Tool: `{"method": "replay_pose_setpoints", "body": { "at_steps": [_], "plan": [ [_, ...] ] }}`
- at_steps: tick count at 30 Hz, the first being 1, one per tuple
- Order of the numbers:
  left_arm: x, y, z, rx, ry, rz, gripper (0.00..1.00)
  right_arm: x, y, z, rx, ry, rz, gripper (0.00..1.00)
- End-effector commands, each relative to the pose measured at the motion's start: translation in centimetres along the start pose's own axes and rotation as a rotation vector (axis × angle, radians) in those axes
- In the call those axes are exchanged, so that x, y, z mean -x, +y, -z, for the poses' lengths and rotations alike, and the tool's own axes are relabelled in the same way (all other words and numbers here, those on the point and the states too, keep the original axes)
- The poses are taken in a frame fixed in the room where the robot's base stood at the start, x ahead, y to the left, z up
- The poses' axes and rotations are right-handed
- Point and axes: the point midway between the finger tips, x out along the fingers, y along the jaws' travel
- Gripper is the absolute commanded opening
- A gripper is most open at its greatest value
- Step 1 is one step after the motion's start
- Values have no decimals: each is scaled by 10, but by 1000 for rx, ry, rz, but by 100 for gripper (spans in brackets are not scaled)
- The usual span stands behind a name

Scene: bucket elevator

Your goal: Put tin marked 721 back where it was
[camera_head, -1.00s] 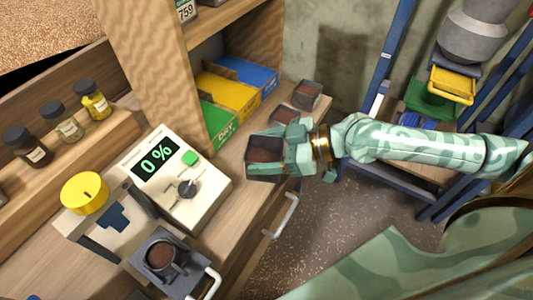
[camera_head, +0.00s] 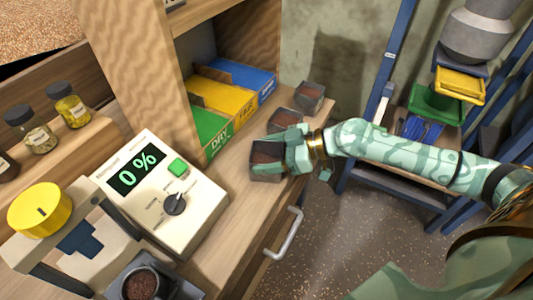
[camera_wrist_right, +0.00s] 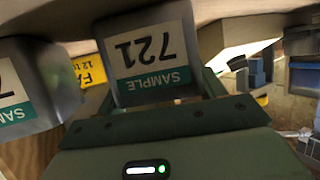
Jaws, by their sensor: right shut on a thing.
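The tin marked 721 (camera_head: 267,156) is a grey square tin with brown grain inside. My right gripper (camera_head: 289,150) is shut on it, at the counter's edge in front of the green box. The tin looks upright; I cannot tell whether it touches the counter. In the right wrist view the tin (camera_wrist_right: 152,55) shows its label, "721 SAMPLE", upside down between the fingers. Two similar tins, a nearer one (camera_head: 285,121) and a farther one (camera_head: 311,96), stand in a row behind it. My left gripper is not in view.
Green (camera_head: 210,133), yellow (camera_head: 222,98) and blue (camera_head: 250,78) boxes stand in the shelf behind the tins. A meter reading 0 % (camera_head: 165,195) stands on the counter at left. A drawer handle (camera_head: 285,235) juts from the counter front. A blue frame (camera_head: 385,90) stands at right.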

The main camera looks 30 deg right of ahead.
Motion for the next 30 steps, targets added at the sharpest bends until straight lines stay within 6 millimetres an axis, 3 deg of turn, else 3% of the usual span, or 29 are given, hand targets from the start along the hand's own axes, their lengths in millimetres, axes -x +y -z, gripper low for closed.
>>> {"method": "replay_pose_setpoints", "body": {
  "at_steps": [5, 6, 8, 20, 30],
  "plan": [
    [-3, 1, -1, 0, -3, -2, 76, -2, 0, -3, -1, 0, 0, 40],
    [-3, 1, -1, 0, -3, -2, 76, -1, 0, -3, -1, -1, 0, 74],
    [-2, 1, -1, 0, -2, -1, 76, -1, 0, -2, 0, 0, 0, 91],
    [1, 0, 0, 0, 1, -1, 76, 5, 0, 0, 0, -2, -1, 91],
    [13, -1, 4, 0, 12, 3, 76, 72, -1, 2, -4, -2, -1, 91]
  ]
}}
